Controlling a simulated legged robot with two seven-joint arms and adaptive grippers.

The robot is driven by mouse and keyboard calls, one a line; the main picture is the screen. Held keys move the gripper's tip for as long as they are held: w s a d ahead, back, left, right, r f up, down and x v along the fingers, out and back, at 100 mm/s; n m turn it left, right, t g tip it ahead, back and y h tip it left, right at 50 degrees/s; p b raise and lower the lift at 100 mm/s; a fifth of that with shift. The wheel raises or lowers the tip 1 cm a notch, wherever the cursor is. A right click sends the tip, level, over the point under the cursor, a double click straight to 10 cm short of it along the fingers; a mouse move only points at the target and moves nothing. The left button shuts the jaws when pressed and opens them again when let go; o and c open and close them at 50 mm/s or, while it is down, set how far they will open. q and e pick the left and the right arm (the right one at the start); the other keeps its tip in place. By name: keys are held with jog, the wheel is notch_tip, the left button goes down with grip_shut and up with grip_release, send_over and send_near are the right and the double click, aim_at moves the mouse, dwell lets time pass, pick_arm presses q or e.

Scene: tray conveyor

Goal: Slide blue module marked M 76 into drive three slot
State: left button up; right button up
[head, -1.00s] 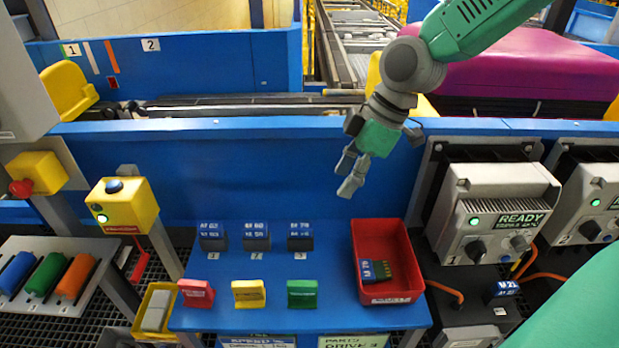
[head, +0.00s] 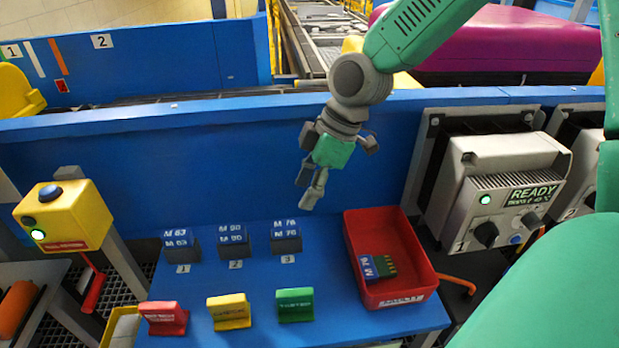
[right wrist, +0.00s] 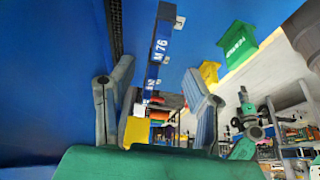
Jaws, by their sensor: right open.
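The blue module marked M 76 (head: 286,235) stands upright at position 3 on the blue bench, on a dark base. It also shows in the right wrist view (right wrist: 159,52), ahead of the fingers. My right gripper (head: 309,200) is open and empty, above and slightly right of that module, apart from it. In the right wrist view my gripper (right wrist: 156,95) has its fingers spread wide on either side of the module's line. My left gripper is not seen in the head view. Drive three and its slot are not seen.
Modules M 63 (head: 179,243) and M 90 (head: 233,240) stand left of M 76. A red tray (head: 422,262) at right holds another blue module (head: 368,268). Red, yellow and green blocks line the front. Drive 1 (head: 497,185) shows READY. The blue wall (head: 190,170) stands behind.

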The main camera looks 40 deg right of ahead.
aim_at(285, 223)
jog(key=x, duration=0.3)
jog(key=b+x, duration=0.1)
jog(key=x, duration=0.2)
jog(key=b+x, duration=0.1)
jog(key=x, duration=0.2)
jog(key=shift+a, duration=0.4)
jog(key=shift+w+f, duration=0.2)
jog(key=shift+f, duration=0.25)
jog(key=shift+d, duration=0.3)
jog(key=shift+a, duration=0.15)
grip_shut()
jog(key=shift+a, duration=0.15)
jog(key=shift+r, duration=0.1)
jog(key=shift+r+p, duration=0.25)
jog(key=shift+p, duration=0.05)
jog(key=shift+r+p, duration=2.2)
jog(key=shift+p, duration=0.1)
